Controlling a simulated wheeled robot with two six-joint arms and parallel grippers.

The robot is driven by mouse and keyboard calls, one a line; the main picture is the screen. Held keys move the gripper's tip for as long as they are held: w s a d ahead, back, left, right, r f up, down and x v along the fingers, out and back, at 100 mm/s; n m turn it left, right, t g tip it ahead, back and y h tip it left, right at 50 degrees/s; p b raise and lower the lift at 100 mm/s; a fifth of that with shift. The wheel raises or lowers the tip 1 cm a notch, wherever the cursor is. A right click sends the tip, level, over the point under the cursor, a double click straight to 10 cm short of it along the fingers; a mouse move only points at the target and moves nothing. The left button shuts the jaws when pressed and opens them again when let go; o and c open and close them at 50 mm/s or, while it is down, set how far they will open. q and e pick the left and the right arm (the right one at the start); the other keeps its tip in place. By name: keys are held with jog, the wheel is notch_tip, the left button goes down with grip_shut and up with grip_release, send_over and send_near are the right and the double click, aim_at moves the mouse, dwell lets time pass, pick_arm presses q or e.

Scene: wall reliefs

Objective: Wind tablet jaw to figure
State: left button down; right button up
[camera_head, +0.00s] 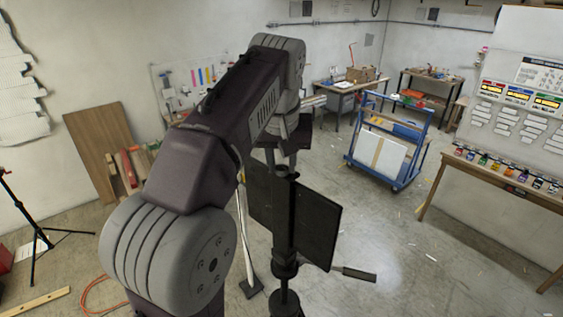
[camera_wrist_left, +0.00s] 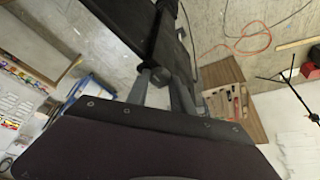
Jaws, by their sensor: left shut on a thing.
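A black stand with an upright post (camera_head: 290,222) rises at the bottom centre of the head view. A flat dark tablet-like panel (camera_head: 322,228) is on it, its face seen at a slant, with its left part partly behind the post. A handle (camera_head: 355,273) sticks out low on the right. My left gripper (camera_head: 282,163) is above the post and shut on its dark top end. In the left wrist view, the grey fingers (camera_wrist_left: 162,84) close around this dark part (camera_wrist_left: 164,50). The jaw's grip and any figure mark cannot be made out. My right gripper is out of view.
A blue cart (camera_head: 385,150) stands behind to the right, and a wooden table (camera_head: 505,188) at the far right. A tripod (camera_head: 35,235) and an orange cable (camera_head: 97,292) are at the left. The floor right of the stand is mostly clear.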

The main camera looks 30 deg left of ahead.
pick_arm(q)
jog(key=m, duration=0.2)
jog(key=m+h, duration=0.1)
jog(key=m, duration=0.1)
jog(key=shift+a+t+h, duration=0.2)
jog(key=shift+t+h, duration=0.1)
jog(key=shift+a+m+h, duration=0.2)
jog(key=shift+m+h, duration=0.7)
jog(key=shift+m, duration=1.4)
jog(key=c, duration=1.1)
grip_release()
